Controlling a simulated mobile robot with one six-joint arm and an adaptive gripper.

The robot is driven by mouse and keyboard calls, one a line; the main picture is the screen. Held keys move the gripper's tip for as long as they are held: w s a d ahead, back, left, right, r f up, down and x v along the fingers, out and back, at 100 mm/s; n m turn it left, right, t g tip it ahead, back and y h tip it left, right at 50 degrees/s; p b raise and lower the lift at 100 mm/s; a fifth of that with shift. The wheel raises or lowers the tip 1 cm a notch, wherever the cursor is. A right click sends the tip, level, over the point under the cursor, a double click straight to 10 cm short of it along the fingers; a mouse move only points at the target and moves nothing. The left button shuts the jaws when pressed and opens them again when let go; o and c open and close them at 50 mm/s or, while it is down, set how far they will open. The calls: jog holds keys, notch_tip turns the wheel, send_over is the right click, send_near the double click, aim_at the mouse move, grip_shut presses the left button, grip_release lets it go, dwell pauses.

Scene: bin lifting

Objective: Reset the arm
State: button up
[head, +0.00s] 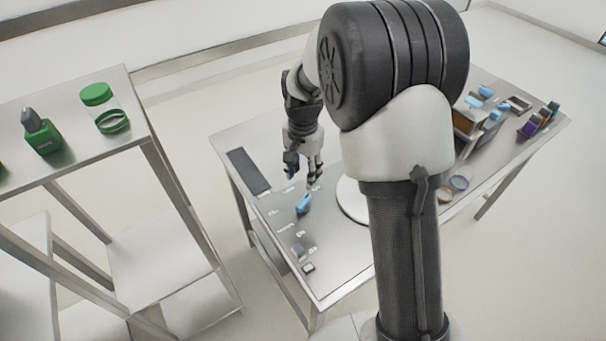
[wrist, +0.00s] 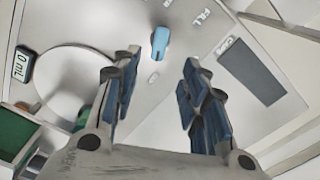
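My gripper (head: 303,165) hangs over the left part of the metal table in the head view, fingers pointing down. In the wrist view my gripper (wrist: 157,82) has its two blue-padded fingers spread well apart, with nothing between them. A small blue object (head: 303,204) lies on the table below the gripper in the head view. It also shows in the wrist view (wrist: 160,43), beyond the fingertips and apart from them. My arm blocks the middle of the table in the head view.
The metal table (head: 335,275) bears a dark flat panel (head: 249,171), a white round plate (head: 352,199) and several small bins (head: 470,125) at right. A shelf (head: 75,172) at left holds a green-lidded jar (head: 103,108) and a green bottle (head: 41,132). A floor gap separates shelf and table.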

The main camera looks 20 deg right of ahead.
dwell(0.3)
jog(key=s+r+n+t, duration=0.2)
jog(key=s+r+n, duration=0.2)
jog(key=s+r, duration=0.85)
jog(key=s+r+n+t, duration=0.1)
jog(key=s+r+n, duration=0.1)
jog(key=s, duration=0.5)
jog(key=s+r+n+t, duration=0.1)
jog(key=s+r+n, duration=0.2)
jog(key=s, duration=0.5)
jog(key=shift+s+n+t, duration=0.15)
jog(key=shift+n+t, duration=0.15)
